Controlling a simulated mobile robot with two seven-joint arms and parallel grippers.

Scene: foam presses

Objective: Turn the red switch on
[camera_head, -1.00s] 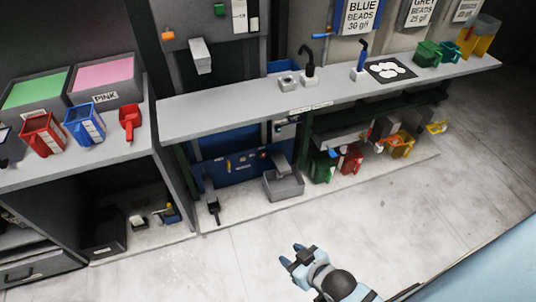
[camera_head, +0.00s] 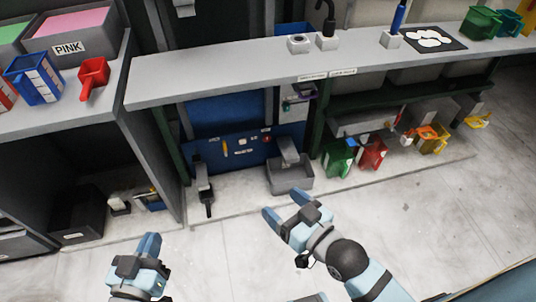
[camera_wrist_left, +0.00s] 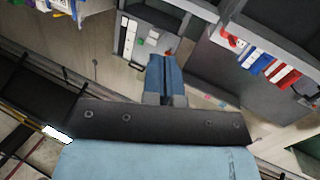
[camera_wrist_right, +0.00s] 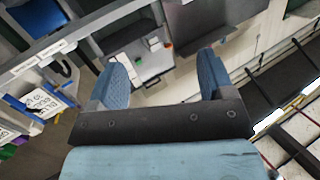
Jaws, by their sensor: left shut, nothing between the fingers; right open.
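A small red spot (camera_head: 267,139) sits on the blue panel (camera_head: 225,157) under the workbench in the head view. It is too small to tell whether it is the red switch. My left gripper (camera_head: 148,246) is shut and empty, low in the head view, with its blue fingers together in the left wrist view (camera_wrist_left: 166,75). My right gripper (camera_head: 284,206) is open and empty, in front of the grey bin under the bench and apart from it. Its spread fingers show in the right wrist view (camera_wrist_right: 162,72), with a grey panel bearing small coloured parts beyond.
The grey workbench (camera_head: 225,88) spans the back. A grey bin (camera_head: 291,178) and green and red scoops (camera_head: 372,153) stand beneath it. A left shelf holds a blue container (camera_head: 35,78) and a red scoop (camera_head: 93,78). The pale floor in front is clear.

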